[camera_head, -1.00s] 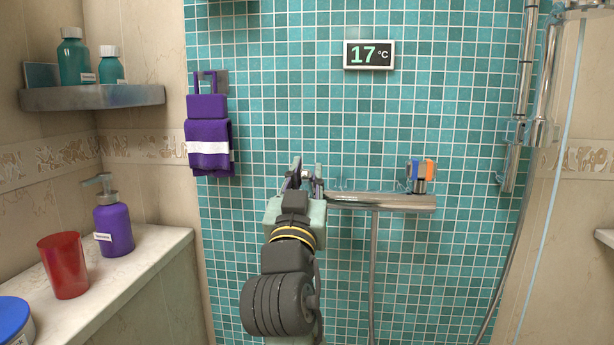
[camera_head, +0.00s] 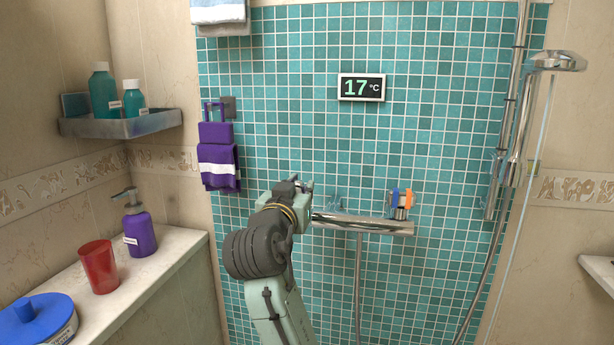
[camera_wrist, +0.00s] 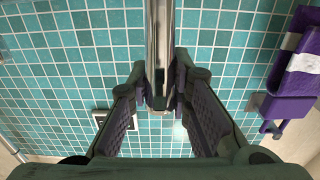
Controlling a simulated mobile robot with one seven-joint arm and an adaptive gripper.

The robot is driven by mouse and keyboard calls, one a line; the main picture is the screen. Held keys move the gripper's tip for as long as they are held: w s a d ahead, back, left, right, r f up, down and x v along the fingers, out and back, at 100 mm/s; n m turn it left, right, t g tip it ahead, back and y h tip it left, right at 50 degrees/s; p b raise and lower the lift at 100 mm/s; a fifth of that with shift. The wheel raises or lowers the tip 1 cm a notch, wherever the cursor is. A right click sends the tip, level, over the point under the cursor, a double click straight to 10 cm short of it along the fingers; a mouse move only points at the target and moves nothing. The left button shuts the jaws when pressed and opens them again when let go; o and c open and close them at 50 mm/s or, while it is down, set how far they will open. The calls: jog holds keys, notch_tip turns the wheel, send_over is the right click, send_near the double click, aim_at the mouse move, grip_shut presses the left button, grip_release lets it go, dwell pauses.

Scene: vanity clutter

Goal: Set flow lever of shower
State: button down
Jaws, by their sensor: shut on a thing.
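The chrome shower bar (camera_head: 362,224) runs across the teal tiled wall. At its right end stands a control marked blue and orange (camera_head: 401,203). My gripper (camera_head: 299,186) is at the bar's left end, and my arm partly hides that end. In the wrist view the two fingers of my gripper (camera_wrist: 159,91) flank the flow lever (camera_wrist: 158,101) at the end of the chrome bar (camera_wrist: 160,35) and are shut on it. The lever's exact angle is hard to tell. The display (camera_head: 361,87) on the wall reads 17 °C.
A purple towel (camera_head: 218,166) hangs left of my gripper. A counter at left holds a purple dispenser (camera_head: 139,233), a red cup (camera_head: 99,267) and a blue-lidded jar (camera_head: 38,318). A shelf (camera_head: 126,125) holds teal bottles. A hose (camera_head: 360,290) hangs below the bar.

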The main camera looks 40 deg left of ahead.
jog(key=shift+w+a+r+g+h+p, duration=0.3)
jog(key=shift+w+r+g+h+p, duration=0.25)
jog(key=shift+p, duration=0.65)
jog(key=shift+w+a+f+g+h+p, duration=0.15)
jog(key=shift+w+a+g+h+p, duration=0.2)
jog(key=shift+g, duration=0.2)
jog(key=shift+w+d, duration=0.1)
jog(key=c, duration=1.4)
grip_release()
jog(key=shift+c, duration=0.2)
jog(key=v, duration=1.2)
